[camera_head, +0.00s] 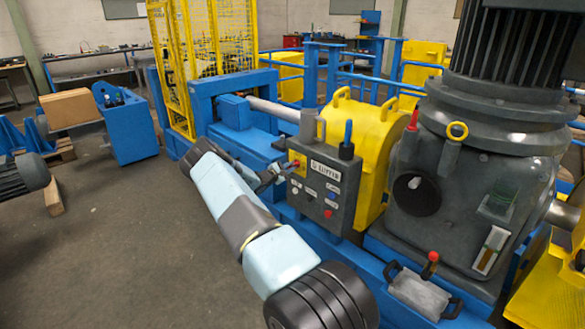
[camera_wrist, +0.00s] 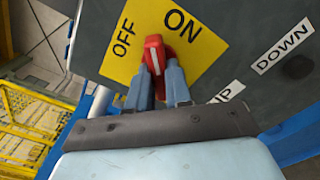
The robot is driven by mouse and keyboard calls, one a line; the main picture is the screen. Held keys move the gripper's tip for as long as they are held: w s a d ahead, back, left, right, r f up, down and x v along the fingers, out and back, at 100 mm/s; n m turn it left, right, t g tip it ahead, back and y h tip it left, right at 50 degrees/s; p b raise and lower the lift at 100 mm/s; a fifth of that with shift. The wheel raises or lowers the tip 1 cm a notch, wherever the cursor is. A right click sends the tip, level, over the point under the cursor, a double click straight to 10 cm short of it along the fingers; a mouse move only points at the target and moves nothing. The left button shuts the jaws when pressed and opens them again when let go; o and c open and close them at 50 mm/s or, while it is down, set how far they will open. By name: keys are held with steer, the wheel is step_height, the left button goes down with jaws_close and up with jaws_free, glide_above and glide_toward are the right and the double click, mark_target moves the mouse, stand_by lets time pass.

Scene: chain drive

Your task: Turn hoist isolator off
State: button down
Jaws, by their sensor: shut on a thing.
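The hoist isolator is a red rotary knob (camera_wrist: 154,52) on a yellow plate (camera_wrist: 201,55) marked OFF and ON. The plate is at the upper left of a grey control box (camera_head: 337,180) in the head view. There my gripper (camera_head: 284,172) reaches the plate from the left, and the knob is too small to make out clearly.
UP and DOWN labels (camera_wrist: 282,48) sit beside the plate. A red button (camera_head: 328,213) is low on the box. A yellow guard (camera_head: 372,135) stands behind it and a large grey motor housing (camera_head: 470,190) to its right. Open floor (camera_head: 130,250) lies at left.

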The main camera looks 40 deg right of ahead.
steer(key=n, duration=0.6)
steer(key=shift+s+d+r, duration=0.1)
steer(key=shift+s+d, duration=0.15)
steer(key=shift+r+n, duration=0.1)
steer(key=shift+n, duration=1.4)
steer(key=shift+w, duration=0.1)
steer(key=shift+w+r+n, duration=0.1)
steer(key=shift+r+n, duration=0.05)
steer(key=shift+n, duration=0.15)
steer(key=c, duration=1.1)
jaws_free()
steer(key=shift+o, duration=0.3)
steer(key=shift+a+f, duration=0.1)
steer(key=shift+f, duration=0.1)
steer(key=shift+a+f, duration=0.1)
steer(key=shift+a, duration=0.5)
steer(key=s+a, duration=0.1)
steer(key=a, duration=1.1)
steer(key=shift+a, duration=0.3)
